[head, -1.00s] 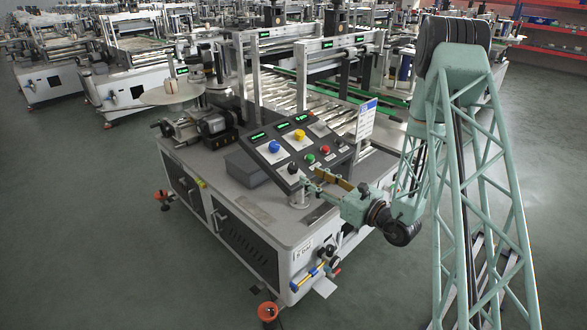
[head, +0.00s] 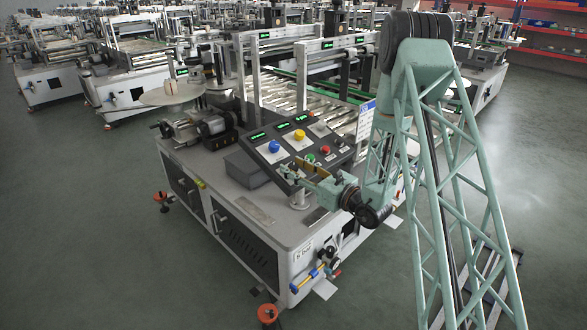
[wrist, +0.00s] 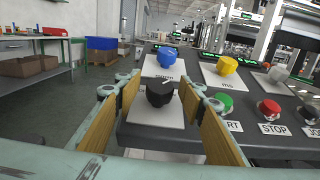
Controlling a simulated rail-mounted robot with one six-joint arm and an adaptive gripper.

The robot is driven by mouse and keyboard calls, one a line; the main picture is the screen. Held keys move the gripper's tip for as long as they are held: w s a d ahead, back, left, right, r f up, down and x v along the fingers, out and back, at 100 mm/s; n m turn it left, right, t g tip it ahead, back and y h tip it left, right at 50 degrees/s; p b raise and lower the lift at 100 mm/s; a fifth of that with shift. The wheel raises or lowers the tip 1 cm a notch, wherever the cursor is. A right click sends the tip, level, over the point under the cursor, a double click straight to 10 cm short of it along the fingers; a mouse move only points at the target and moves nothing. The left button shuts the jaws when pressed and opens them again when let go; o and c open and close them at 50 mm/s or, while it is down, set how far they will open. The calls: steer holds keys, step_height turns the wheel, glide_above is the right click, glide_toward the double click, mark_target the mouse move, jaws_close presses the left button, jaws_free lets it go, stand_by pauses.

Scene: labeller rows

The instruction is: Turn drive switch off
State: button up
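A black knob (wrist: 160,93) on a white plate (wrist: 165,138) sits at the near end of the dark sloped control panel (wrist: 262,95); its label is not readable, so I cannot confirm it is the drive switch. It has a small pale mark on top. My gripper (head: 296,174) is at the panel's lower edge in the head view, beside this knob. In the wrist view my gripper (wrist: 162,100) is open, and the knob shows in the gap between its brown-padded fingers. Nothing is held. Whether the fingers touch the knob cannot be told.
A blue knob (wrist: 168,57) and a yellow knob (wrist: 228,64) stand farther up the panel. Green (wrist: 222,104) and red (wrist: 268,110) buttons lie right of my right finger. A grey box (head: 246,168) stands left of the panel.

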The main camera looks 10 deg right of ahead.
steer(key=shift+w, duration=0.1)
steer(key=shift+c, duration=0.5)
steer(key=c, duration=0.8)
steer(key=shift+n+g+y, duration=0.6)
steer(key=shift+n+y, duration=0.3)
steer(key=shift+n, duration=0.1)
steer(key=shift+n+g+y, duration=1.8)
steer(key=shift+n+g, duration=0.7)
steer(key=shift+n, duration=0.1)
steer(key=n+g+y+p, duration=0.1)
steer(key=n+g, duration=0.6)
steer(key=shift+g+p, duration=0.4)
steer(key=shift+n+g+h+p, duration=0.7)
steer(key=shift+n+g+h, duration=0.2)
steer(key=shift+n+g, duration=1.6)
steer(key=shift+g, duration=0.5)
